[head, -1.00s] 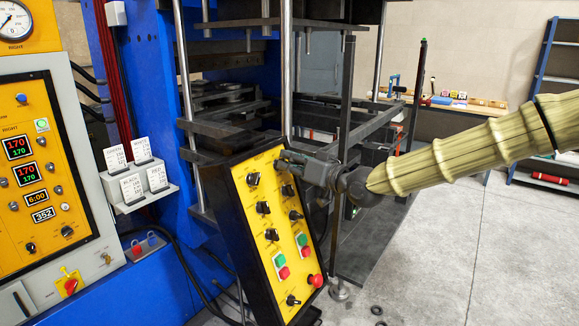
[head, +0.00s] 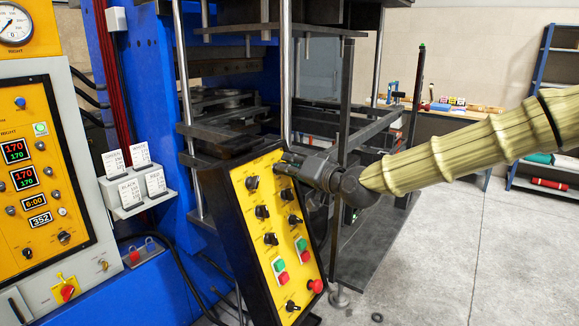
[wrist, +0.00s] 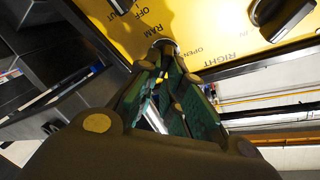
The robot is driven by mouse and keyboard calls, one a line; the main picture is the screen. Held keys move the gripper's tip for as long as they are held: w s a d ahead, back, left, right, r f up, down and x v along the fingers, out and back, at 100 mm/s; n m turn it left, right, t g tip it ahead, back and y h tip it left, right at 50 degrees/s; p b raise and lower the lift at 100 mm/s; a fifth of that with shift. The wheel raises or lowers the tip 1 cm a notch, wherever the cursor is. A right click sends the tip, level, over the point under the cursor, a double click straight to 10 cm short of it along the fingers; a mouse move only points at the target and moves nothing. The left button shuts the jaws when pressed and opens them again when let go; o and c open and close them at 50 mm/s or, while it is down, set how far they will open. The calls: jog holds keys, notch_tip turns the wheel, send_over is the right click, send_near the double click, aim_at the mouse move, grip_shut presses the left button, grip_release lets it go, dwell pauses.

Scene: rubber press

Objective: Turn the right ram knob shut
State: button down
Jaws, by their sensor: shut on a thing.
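The yellow control panel (head: 276,201) stands tilted at the press, with black knobs on it. My gripper (head: 283,165) reaches in from the right to the panel's upper right corner. In the wrist view its green-padded fingers (wrist: 166,58) are shut on the right ram knob (wrist: 163,43) at the panel face. Only a bit of that knob's round collar shows between the fingertips; its handle and pointing direction are hidden. The words RAM, OFF, RIGHT and OPEN show around it. In the head view the gripper covers the knob.
Another black knob (head: 252,183) sits left of my gripper, with more knobs below. Green and red buttons and a red mushroom button (head: 315,286) are lower on the panel. The dark press frame (head: 345,120) stands close behind. Floor to the right is open.

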jog(key=c, duration=1.5)
grip_release()
jog(key=shift+d, duration=0.1)
jog(key=shift+c, duration=0.2)
jog(key=v, duration=1.2)
jog(key=shift+f, duration=0.15)
